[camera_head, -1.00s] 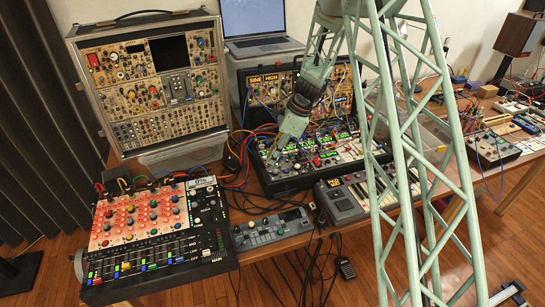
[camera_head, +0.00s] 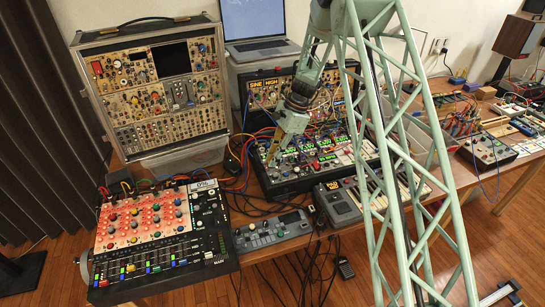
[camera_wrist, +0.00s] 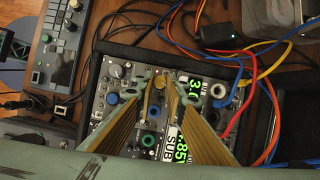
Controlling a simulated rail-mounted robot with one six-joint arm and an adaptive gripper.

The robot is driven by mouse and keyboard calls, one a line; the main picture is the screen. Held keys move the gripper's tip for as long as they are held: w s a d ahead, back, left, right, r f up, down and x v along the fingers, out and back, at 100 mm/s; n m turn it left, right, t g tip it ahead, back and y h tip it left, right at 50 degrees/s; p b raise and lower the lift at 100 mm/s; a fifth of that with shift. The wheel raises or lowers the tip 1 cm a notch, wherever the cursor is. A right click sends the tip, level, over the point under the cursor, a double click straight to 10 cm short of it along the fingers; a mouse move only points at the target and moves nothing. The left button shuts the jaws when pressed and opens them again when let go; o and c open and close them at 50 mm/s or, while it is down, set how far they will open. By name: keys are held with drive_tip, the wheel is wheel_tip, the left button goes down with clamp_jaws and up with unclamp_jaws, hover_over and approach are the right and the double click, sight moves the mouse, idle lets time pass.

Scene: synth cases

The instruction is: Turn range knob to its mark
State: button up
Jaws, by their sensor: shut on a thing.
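In the wrist view the two long, brown-ribbed fingers of my gripper (camera_wrist: 165,84) converge on a small yellowish knob (camera_wrist: 157,84) and appear shut on it. I take this to be the range knob; its label and mark cannot be read. The knob is on a black-framed synth case (camera_wrist: 128,70), near one end of the panel. In the head view my gripper (camera_head: 271,158) reaches down to the left end of the same synth case (camera_head: 292,191). The knob itself cannot be made out there.
A blue knob (camera_wrist: 112,98) and a green knob (camera_wrist: 148,140) sit near the fingers. Red, blue and yellow cables (camera_wrist: 262,90) run beside the case. A grey desktop unit (camera_head: 271,231), a small keyboard (camera_head: 345,205) and a red-panelled mixer (camera_head: 150,222) stand in front and left.

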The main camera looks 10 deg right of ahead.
drive_tip(key=n, duration=0.2)
drive_tip(key=n+g+p, duration=0.1)
drive_tip(key=shift+w+a+r+n+h, duration=0.1)
drive_tip(key=shift+w+n+h, duration=0.1)
drive_tip(key=shift+n+h, duration=0.2)
drive_tip(key=n+g+p, duration=0.1)
drive_tip(key=n, duration=0.2)
drive_tip(key=shift+w+n+h, duration=0.1)
drive_tip(key=shift+n+h, duration=0.2)
drive_tip(key=shift+h, duration=0.1)
drive_tip(key=n, duration=0.1)
drive_tip(key=n+g+h, duration=0.1)
drive_tip(key=n, duration=0.1)
drive_tip(key=n+p, duration=0.1)
drive_tip(key=n, duration=0.1)
drive_tip(key=shift+a+g+h, duration=0.25)
drive_tip(key=shift+g+h, duration=0.05)
drive_tip(key=o, duration=0.6)
drive_tip(key=shift+c, duration=0.2)
drive_tip(key=shift+o, duration=0.2)
drive_tip(key=shift+w, duration=0.1)
